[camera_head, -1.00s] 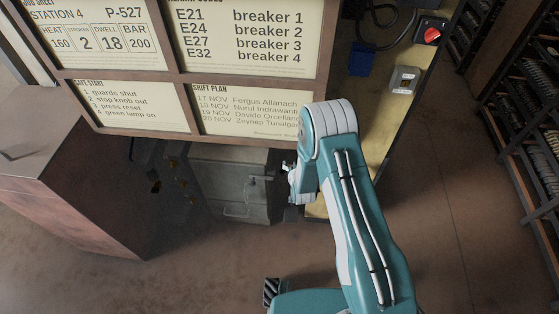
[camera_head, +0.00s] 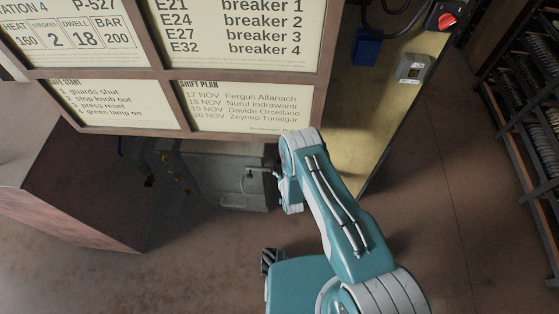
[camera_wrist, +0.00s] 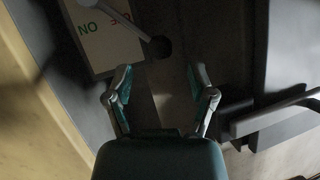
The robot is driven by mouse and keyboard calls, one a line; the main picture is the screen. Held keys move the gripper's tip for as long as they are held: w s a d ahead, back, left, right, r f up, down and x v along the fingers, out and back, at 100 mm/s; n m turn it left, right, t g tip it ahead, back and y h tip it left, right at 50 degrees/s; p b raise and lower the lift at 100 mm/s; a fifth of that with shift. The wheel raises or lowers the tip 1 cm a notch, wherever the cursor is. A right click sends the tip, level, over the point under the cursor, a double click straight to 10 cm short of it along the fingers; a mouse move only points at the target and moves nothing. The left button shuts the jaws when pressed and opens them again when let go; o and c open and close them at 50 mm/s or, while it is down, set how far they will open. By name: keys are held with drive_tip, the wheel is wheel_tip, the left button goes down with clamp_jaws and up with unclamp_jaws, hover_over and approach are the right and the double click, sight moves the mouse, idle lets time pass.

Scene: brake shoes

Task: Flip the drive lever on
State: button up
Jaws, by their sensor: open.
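In the wrist view, a grey rod-like lever (camera_wrist: 125,22) slants across a pale label plate (camera_wrist: 98,42) at the top. Its lower right end is near a dark round spot (camera_wrist: 160,46). The plate has green letters, reading upside down as ON, and red letters partly covered by the rod. My gripper (camera_wrist: 162,82) is open and empty, its two fingers apart below the dark spot. I cannot tell how far the lever is from the fingertips in depth. In the head view, my wrist is beside the grey cabinet; the lever cannot be made out there.
A grey cabinet (camera_head: 215,163) with a bar handle stands under the sign board (camera_head: 160,133). A similar handle (camera_wrist: 275,115) is right of my fingers in the wrist view. A yellowish bench top (camera_head: 345,130) carries a red-knobbed box (camera_head: 443,17) and a grey switch box (camera_head: 413,68).

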drive_tip(key=shift+x, duration=2.85)
clamp_jaws()
